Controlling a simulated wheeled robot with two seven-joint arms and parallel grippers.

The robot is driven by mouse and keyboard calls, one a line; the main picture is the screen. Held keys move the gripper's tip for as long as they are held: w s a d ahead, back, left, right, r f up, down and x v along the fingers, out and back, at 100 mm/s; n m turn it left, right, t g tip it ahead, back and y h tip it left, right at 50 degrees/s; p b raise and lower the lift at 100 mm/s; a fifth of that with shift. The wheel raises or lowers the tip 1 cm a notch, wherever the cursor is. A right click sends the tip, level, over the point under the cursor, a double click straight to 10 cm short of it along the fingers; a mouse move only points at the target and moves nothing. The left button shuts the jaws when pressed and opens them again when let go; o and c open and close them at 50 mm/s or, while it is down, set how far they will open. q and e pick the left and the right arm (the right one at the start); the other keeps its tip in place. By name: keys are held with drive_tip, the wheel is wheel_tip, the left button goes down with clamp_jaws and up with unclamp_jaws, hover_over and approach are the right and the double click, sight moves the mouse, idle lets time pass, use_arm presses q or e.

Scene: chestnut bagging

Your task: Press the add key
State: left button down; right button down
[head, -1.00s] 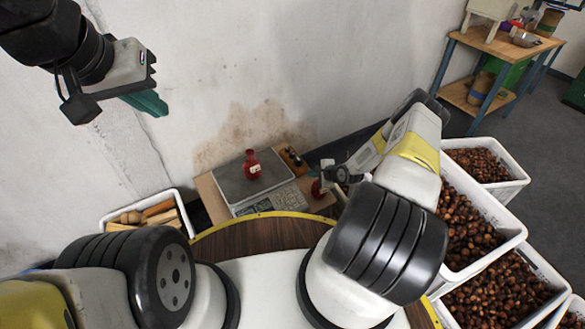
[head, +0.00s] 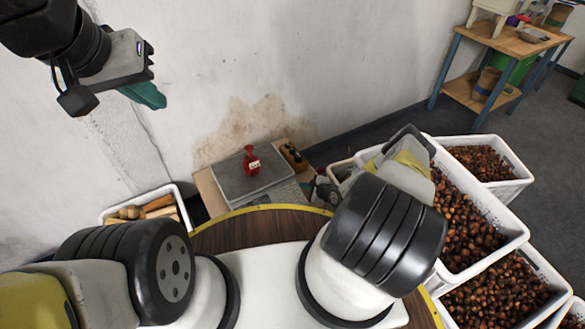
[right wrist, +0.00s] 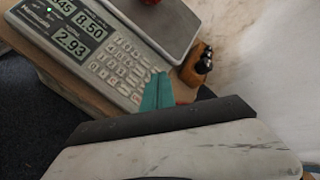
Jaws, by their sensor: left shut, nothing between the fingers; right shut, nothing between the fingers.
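A scale with a grey weighing plate (head: 235,183) stands by the wall, a small red bag (head: 251,161) on it. In the right wrist view its keypad (right wrist: 120,66) shows several pale keys beside a display (right wrist: 75,28) reading 8.50 and 2.93. The key labels are too small to read surely. My right gripper (right wrist: 157,91) is shut and empty, its teal tips over the keypad's near right edge; I cannot tell whether they touch. In the head view my right arm largely hides it. My left gripper (head: 146,95) is shut and empty, raised by the wall at upper left.
A wooden block with black knobs (right wrist: 200,64) sits beside the scale. White crates of chestnuts (head: 515,240) stand at right. A white bin of wooden pieces (head: 108,215) stands at left. A round, yellow-edged wooden table (head: 255,222) lies in front.

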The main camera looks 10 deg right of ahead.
drive_tip(key=f, duration=0.2)
drive_tip(key=w+f, duration=0.1)
drive_tip(key=f, duration=0.1)
drive_tip(key=w+a+f, duration=0.1)
drive_tip(key=f, duration=0.2)
drive_tip(key=shift+w+f, duration=0.1)
idle(2.0)
drive_tip(key=shift+w+f, duration=0.1)
drive_tip(key=shift+f, duration=0.2)
drive_tip(key=shift+f, duration=0.35)
idle(0.5)
drive_tip(key=shift+d+r, duration=0.1)
drive_tip(key=shift+r, duration=0.65)
drive_tip(key=shift+s+d+r, duration=0.1)
drive_tip(key=shift+s+r, duration=0.2)
drive_tip(key=shift+r, duration=0.5)
drive_tip(key=shift+s+d+r, duration=0.1)
drive_tip(key=shift+s+r, duration=0.2)
drive_tip(key=shift+r, duration=0.5)
drive_tip(key=shift+s+d+r, duration=0.1)
drive_tip(key=shift+s+r, duration=0.2)
drive_tip(key=shift+r, duration=0.5)
